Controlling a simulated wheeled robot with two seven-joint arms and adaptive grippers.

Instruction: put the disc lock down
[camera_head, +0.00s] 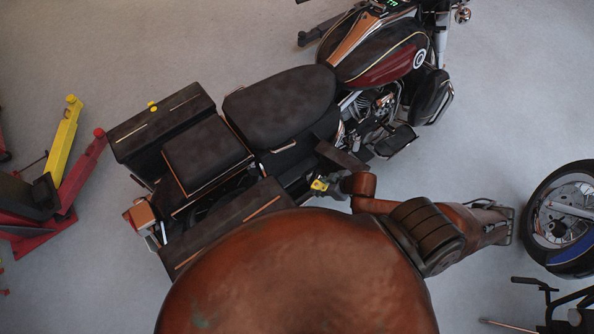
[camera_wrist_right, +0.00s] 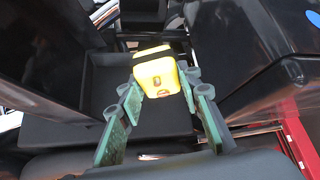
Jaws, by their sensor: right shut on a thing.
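The disc lock is a small yellow block with a black band. In the head view the disc lock (camera_head: 319,185) is at the tip of my right gripper (camera_head: 330,181), beside the motorcycle's seat (camera_head: 282,106). In the right wrist view the disc lock (camera_wrist_right: 157,72) sits between the green-padded fingers of my right gripper (camera_wrist_right: 160,88), which is shut on it. Dark motorcycle parts lie around and below it. I cannot tell whether the lock touches any of them. My left gripper is not in view.
The motorcycle has a near pannier (camera_head: 232,228) and a far pannier (camera_head: 165,122) with a small yellow thing (camera_head: 152,106) on it. A red and yellow lift (camera_head: 62,150) stands at left. Another motorcycle's wheel (camera_head: 565,215) is at right. Grey floor (camera_head: 510,90) is clear at upper right.

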